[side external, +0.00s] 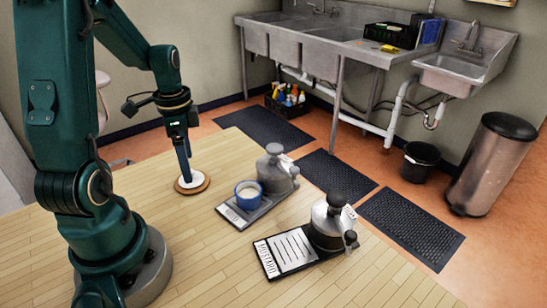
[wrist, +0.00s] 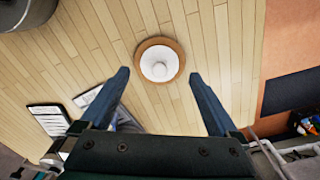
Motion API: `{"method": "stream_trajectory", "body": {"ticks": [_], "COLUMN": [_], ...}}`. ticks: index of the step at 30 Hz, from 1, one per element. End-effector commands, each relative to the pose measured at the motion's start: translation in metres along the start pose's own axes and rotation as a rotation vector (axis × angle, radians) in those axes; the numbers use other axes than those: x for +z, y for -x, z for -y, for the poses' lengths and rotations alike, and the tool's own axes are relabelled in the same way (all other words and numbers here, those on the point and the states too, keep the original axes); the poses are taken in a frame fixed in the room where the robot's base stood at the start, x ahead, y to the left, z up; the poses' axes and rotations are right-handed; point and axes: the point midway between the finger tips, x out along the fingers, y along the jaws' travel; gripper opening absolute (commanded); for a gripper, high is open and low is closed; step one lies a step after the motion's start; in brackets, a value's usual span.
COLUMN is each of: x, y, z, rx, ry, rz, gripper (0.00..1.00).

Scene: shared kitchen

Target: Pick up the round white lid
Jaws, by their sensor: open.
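The round white lid (wrist: 160,64) has a raised centre and lies on a round wooden disc (wrist: 178,46) on the table. In the side view, the white lid (side external: 190,183) and the disc (side external: 207,183) sit directly below my gripper (side external: 187,174), whose fingers point down and hide part of the lid. In the wrist view, my gripper (wrist: 159,76) is open and empty. The lid shows between its two blue fingertips, a little toward the top of the picture. I cannot tell whether the fingertips touch the lid or the disc.
Right of the lid, a grey pump dispenser (side external: 275,168) has a blue cup (side external: 248,194) on its tray. Nearer the camera stands a darker dispenser (side external: 331,220) with a tray labelled MUSTARD (side external: 288,250). The wooden tabletop (side external: 155,215) is clear around the disc.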

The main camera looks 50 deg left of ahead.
Motion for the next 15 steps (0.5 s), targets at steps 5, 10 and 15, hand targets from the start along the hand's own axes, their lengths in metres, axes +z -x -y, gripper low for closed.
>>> {"method": "stream_trajectory", "body": {"ticks": [5, 10, 15], "x": [0.0, 0.0, 0.0], "y": [-0.022, -0.032, -0.033], "z": [-0.001, -0.001, -0.001], "rx": [0.005, 0.001, -0.001], "ry": [-0.001, -0.001, -0.001], "rz": [0.002, 0.0, 0.0], "gripper": [0.96, 0.96, 0.96]}}
